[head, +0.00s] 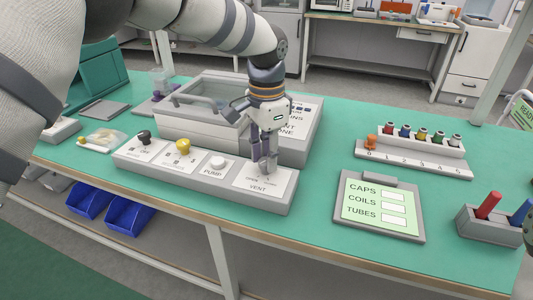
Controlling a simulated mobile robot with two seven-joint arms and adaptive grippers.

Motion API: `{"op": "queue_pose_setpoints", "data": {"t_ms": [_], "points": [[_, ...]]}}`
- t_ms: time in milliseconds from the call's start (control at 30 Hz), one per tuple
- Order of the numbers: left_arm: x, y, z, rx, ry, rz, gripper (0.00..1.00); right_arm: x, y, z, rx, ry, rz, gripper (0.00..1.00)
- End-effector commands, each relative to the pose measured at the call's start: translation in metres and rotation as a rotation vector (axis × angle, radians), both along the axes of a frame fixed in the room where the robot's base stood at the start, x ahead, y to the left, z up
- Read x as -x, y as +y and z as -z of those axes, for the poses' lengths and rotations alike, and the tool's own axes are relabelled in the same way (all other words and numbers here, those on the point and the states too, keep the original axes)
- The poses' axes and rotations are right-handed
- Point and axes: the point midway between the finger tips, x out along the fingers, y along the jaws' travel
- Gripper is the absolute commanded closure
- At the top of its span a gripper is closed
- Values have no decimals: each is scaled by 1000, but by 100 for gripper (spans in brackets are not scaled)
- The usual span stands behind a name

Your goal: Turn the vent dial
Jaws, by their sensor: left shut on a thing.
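The control panel (150,170) is a long grey box on the green table in the head view, with a row of labelled plates. The plate marked VENT (262,188) is at its right end. My left gripper (266,170) points down over this plate, with its fingers shut on the vent dial. The fingers hide most of the dial, so its angle cannot be told.
A lidded grey chamber (185,125) stands right behind the panel. A yellow knob (183,146) and a black knob (144,137) are on the panel's left. A checklist board (345,225) and a rack of small vials (425,145) are to the right.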

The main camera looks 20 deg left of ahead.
Motion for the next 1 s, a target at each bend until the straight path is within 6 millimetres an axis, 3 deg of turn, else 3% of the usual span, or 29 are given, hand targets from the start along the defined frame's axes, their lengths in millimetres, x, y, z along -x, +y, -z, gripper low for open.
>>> {"op": "queue_pose_setpoints", "data": {"t_ms": [133,167,233,567,1000], "points": [[0,0,1,0,1,1,100,0,0,0,0,1,0,60],[0,0,1,0,1,1,66,0,0,0,0,1,0,60],[0,0,1,0,1,1,52,0,0,0,0,1,0,60],[0,0,-4,0,-1,0,52,0,0,0,0,0,0,60],[-1,0,-106,0,-3,-1,52,0,0,0,0,0,0,60]]}}
